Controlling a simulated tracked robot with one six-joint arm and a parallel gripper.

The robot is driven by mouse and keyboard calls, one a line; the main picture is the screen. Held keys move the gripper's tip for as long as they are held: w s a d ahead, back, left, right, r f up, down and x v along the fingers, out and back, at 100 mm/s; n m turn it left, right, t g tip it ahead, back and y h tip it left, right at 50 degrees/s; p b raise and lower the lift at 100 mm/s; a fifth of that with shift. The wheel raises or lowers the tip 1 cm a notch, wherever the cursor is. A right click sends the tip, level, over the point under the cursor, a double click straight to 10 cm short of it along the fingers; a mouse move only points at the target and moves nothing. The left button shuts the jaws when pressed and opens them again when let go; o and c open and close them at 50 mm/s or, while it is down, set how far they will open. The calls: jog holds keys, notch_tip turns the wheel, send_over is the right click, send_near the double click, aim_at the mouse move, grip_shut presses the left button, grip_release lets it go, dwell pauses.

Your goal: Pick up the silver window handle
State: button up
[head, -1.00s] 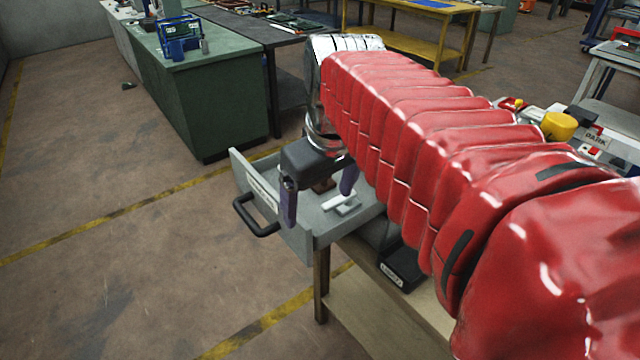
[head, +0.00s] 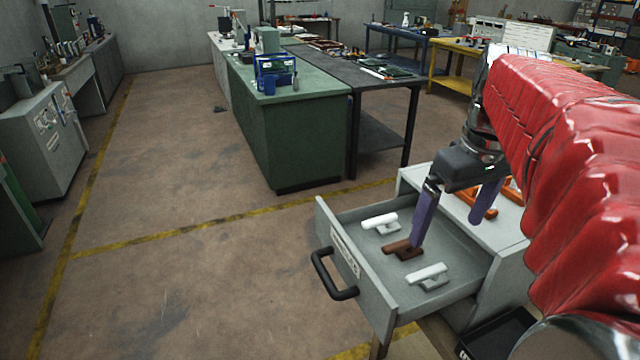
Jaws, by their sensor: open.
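Three window handles lie in an open grey drawer (head: 455,238). A pale handle (head: 380,221) is at the back left, a brown handle (head: 403,250) in the middle, and another pale handle (head: 428,274) nearest the front. Both pale ones look whitish, so I cannot tell surely which is silver. My gripper (head: 446,232) is open and empty, with two purple fingers pointing down over the drawer. Its left finger overlaps the right end of the brown handle in the picture; I cannot tell whether they touch. The right finger appears toward the cabinet side.
The drawer's front has a black pull (head: 332,275) and a raised rim. Orange items (head: 482,205) lie on the cabinet top behind my gripper. A black tray (head: 497,335) is at the lower right. A green bench (head: 290,140) stands farther back. The floor at left is clear.

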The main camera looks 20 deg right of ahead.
send_over(427, 271)
jog(key=f, duration=0.7)
jog(key=shift+s+f, duration=0.4)
jog(key=shift+w+f, duration=0.15)
jog(key=shift+f, duration=1.15)
jog(key=shift+w+f, duration=0.1)
jog(key=shift+f, duration=1.15)
jog(key=c, duration=1.2)
notch_tip(427, 271, up, 10)
